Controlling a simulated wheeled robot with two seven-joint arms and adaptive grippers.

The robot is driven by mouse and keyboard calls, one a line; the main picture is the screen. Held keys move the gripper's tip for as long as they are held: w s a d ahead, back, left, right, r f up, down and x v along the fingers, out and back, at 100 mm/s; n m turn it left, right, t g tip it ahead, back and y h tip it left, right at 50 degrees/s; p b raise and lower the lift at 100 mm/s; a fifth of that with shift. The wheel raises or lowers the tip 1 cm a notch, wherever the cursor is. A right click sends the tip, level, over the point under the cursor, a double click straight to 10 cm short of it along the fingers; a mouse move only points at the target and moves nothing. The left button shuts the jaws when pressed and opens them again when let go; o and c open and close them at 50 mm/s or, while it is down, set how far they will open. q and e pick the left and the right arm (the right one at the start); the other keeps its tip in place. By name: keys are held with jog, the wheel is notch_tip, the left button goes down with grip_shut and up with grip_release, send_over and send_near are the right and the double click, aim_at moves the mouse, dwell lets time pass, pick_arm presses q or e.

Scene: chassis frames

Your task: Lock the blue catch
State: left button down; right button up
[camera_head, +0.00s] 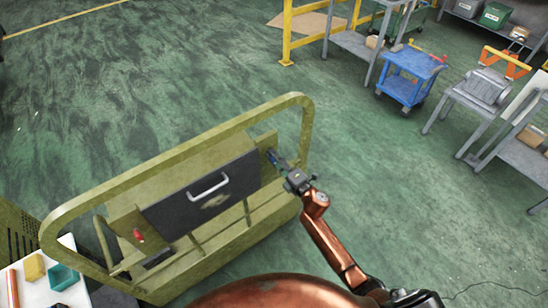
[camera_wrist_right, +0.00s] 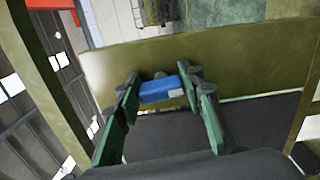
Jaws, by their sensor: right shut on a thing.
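The blue catch (camera_head: 271,156) is on the right upright of the olive-yellow chassis frame (camera_head: 170,165), beside a dark panel (camera_head: 203,190) with a light handle. In the head view it is small and partly hidden by my right gripper (camera_head: 281,167). In the right wrist view the blue catch (camera_wrist_right: 161,90) is a short blue block lying across between the green-padded fingers of my right gripper (camera_wrist_right: 162,92). The fingers are shut on it, one at each end. Whether the catch is locked cannot be told. My left gripper is not in view.
A red catch (camera_head: 139,236) is at the panel's left end. A white table (camera_head: 75,292) with small blocks stands at bottom left. A blue cart (camera_head: 405,88) and grey tables are at upper right. Open green floor lies around the frame.

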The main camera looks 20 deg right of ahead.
jog(key=shift+f+m, duration=0.15)
jog(key=shift+m, duration=0.45)
jog(key=o, duration=0.9)
jog(key=v, duration=1.2)
